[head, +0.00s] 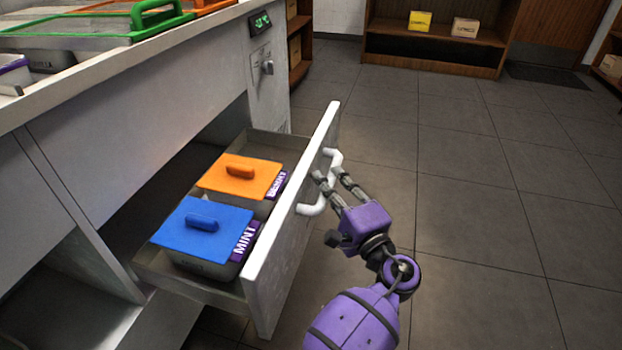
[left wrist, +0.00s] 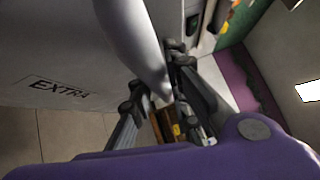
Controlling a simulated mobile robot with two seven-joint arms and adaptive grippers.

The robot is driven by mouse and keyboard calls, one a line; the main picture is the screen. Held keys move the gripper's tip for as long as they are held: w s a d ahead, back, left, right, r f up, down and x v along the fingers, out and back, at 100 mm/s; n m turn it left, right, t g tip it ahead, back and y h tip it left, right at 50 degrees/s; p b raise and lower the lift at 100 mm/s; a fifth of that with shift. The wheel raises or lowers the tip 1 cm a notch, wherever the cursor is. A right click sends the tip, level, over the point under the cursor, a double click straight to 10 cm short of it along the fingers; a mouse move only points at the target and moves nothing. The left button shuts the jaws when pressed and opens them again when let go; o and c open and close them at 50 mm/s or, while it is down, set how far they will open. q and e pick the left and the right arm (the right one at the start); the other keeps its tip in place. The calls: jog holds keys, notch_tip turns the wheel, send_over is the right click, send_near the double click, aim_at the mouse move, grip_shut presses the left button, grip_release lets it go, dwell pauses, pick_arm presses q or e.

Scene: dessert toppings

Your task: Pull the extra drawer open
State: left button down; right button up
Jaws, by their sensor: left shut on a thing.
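The extra drawer (head: 291,225) stands pulled out from the white counter in the head view. Its front carries the label EXTRA (left wrist: 58,90) in the left wrist view. A white bar handle (head: 310,209) is fixed to the outer face, and it also shows in the left wrist view (left wrist: 141,45). My left gripper (head: 327,177) is at the handle, its fingers shut on it. Inside the drawer are a tub with a blue lid (head: 203,228) labelled MINT and a tub with an orange lid (head: 240,178). My right gripper is not in view.
The white counter (head: 150,105) holds green- and orange-framed lids (head: 90,27) on top. A knob (head: 267,67) sits on its side panel. A brown shelf (head: 435,42) with small boxes stands at the back. The tiled floor (head: 480,200) to the right is clear.

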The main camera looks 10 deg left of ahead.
pick_arm(q)
jog(key=shift+f, duration=0.1)
jog(key=c, duration=1.6)
grip_release()
jog(key=shift+c, duration=0.2)
jog(key=r+v, duration=0.1)
jog(key=v, duration=0.6)
jog(key=shift+s+d+f, duration=0.25)
jog(key=shift+d+f, duration=0.05)
jog(key=shift+f, duration=0.15)
